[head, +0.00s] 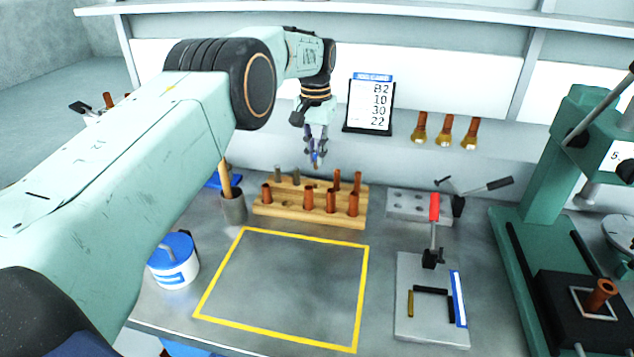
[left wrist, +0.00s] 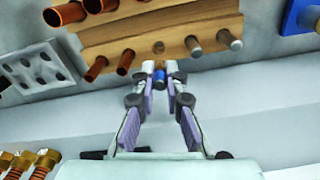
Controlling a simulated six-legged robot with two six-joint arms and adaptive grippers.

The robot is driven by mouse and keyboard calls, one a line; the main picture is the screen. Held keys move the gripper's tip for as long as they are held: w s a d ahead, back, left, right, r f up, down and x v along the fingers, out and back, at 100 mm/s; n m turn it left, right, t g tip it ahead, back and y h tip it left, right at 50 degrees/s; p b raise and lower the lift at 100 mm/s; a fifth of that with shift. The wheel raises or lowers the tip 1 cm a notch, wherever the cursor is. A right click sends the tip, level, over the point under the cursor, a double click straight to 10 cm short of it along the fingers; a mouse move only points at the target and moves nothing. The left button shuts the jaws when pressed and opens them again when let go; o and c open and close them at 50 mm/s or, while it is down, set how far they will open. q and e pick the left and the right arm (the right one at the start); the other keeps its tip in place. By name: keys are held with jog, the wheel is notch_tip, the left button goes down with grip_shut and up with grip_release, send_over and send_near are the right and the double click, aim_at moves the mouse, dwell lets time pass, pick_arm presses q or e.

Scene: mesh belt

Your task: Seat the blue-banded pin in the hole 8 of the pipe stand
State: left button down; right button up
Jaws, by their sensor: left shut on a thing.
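My left gripper (head: 316,158) is shut on the blue-banded pin (head: 315,163), above the back of the wooden pipe stand (head: 287,214). In the left wrist view the pin (left wrist: 159,76) shows its blue band between the fingertips of the gripper (left wrist: 160,85). The stand also shows there (left wrist: 150,27), with an open hole (left wrist: 158,47) close to the pin in the picture. Several copper pipes (head: 331,201) and two grey pins (head: 295,177) stand in it. I cannot read any hole numbers. The pin's lower end appears clear of the stand. My right gripper is not in view.
A grey cup (head: 233,209) stands left of the stand and a grey block with holes (head: 405,204) stands right. A white tub (head: 173,272), a clamp fixture (head: 431,310) and a green press (head: 530,270) flank the empty yellow-outlined area (head: 285,290). A number board (head: 369,104) hangs behind.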

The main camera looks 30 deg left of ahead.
aim_at(316, 168)
pick_arm(q)
notch_tip(316, 168, down, 6)
jog(key=shift+d+r, duration=0.1)
jog(key=shift+d, duration=0.05)
jog(key=shift+f, duration=0.35)
jog(key=shift+f, duration=0.1)
jog(key=c, duration=1.4)
grip_release()
notch_tip(316, 168, up, 12)
jog(key=shift+r+p, duration=0.15)
jog(key=shift+p, duration=0.25)
